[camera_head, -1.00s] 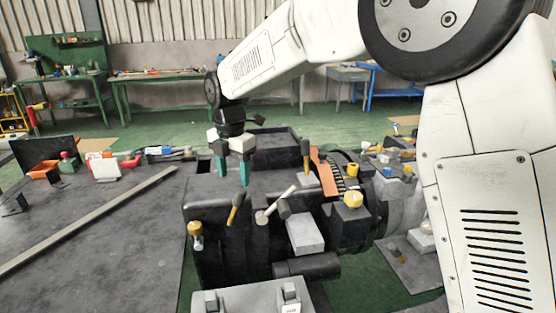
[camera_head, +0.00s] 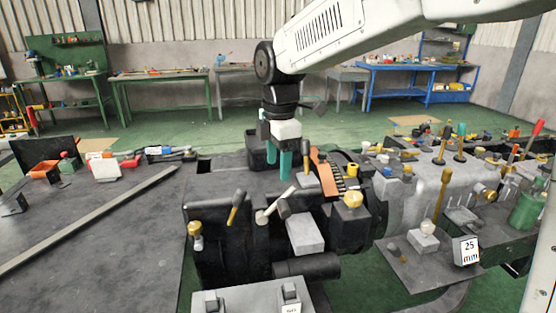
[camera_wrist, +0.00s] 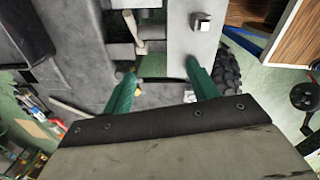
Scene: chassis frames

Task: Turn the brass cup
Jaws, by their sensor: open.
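A wider brass piece (camera_head: 353,199) tops a block on the machine's right. A smaller brass piece (camera_head: 195,229) stands at its front left corner. My gripper (camera_head: 278,168) points down above the machine's back part, behind and left of the wider piece. Its two green fingers are apart, with nothing held between them. In the wrist view the open fingers (camera_wrist: 160,76) frame grey machine parts, and neither brass piece is clear there.
A grey machine (camera_head: 425,195) with several upright levers stands to the right. The table at left (camera_head: 105,245) is largely bare.

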